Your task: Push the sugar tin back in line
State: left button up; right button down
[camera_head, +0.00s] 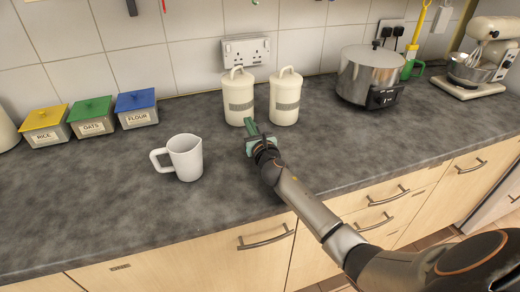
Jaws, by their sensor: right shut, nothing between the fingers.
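Two cream lidded tins stand upright side by side near the back wall: a left tin (239,99) and a right tin (286,98). Each has a grey label band that is too small to read, so I cannot tell which is the sugar tin. My right gripper (250,129) is shut and empty, low over the counter just in front of the left tin. Its fingertips point at the tin's base; I cannot tell whether they touch it. My left gripper is not in view.
Rice (46,126), oats (92,117) and flour (137,109) boxes stand at the back left. A steel cooker (370,76) and a stand mixer (484,60) stand right. The counter's front middle is clear.

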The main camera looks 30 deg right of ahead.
jog(key=shift+s, duration=0.35)
jog(key=p+v, duration=0.1)
jog(key=v, duration=0.9)
jog(key=shift+a, duration=0.1)
jog(key=shift+f, duration=0.1)
